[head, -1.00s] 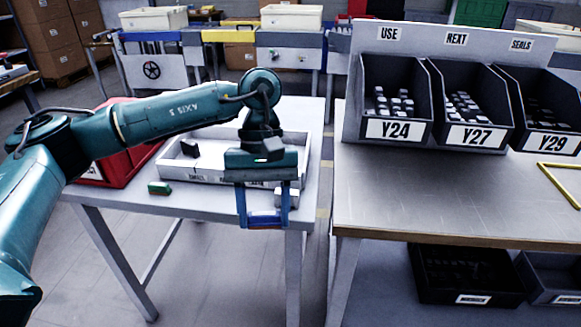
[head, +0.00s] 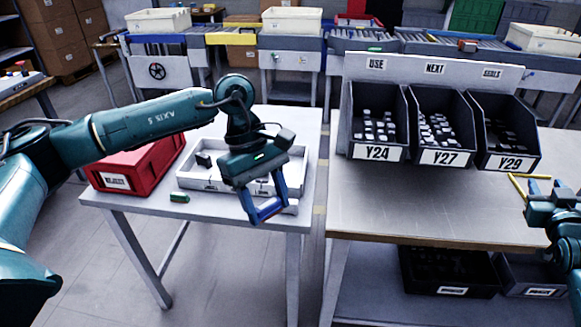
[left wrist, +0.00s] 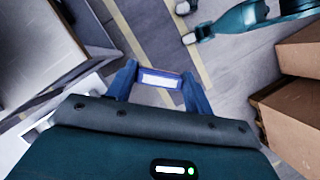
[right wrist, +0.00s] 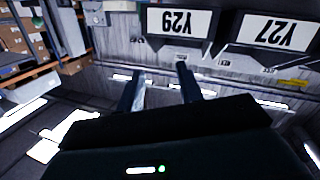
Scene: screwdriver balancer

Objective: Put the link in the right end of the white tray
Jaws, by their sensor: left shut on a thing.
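The white tray (head: 186,181) lies on the small table at left, a dark block (head: 203,159) inside its left part. My left gripper (head: 266,208) hangs in front of the tray's right end, fingers pointing down and tilted. It is shut on the link (left wrist: 160,79), a short bar with a pale face spanning the blue fingertips in the left wrist view. The gripper and arm hide part of the tray. My right gripper (head: 541,187) is at the right edge over the bench; in the right wrist view its fingers (right wrist: 160,85) are apart with nothing between them.
A red bin (head: 150,165) stands left of the tray. A green piece (head: 179,197) lies in front of it, and a pale piece (head: 291,207) lies by the table's right front corner. A gap separates the workbench (head: 400,205), which carries dark labelled bins (head: 378,153).

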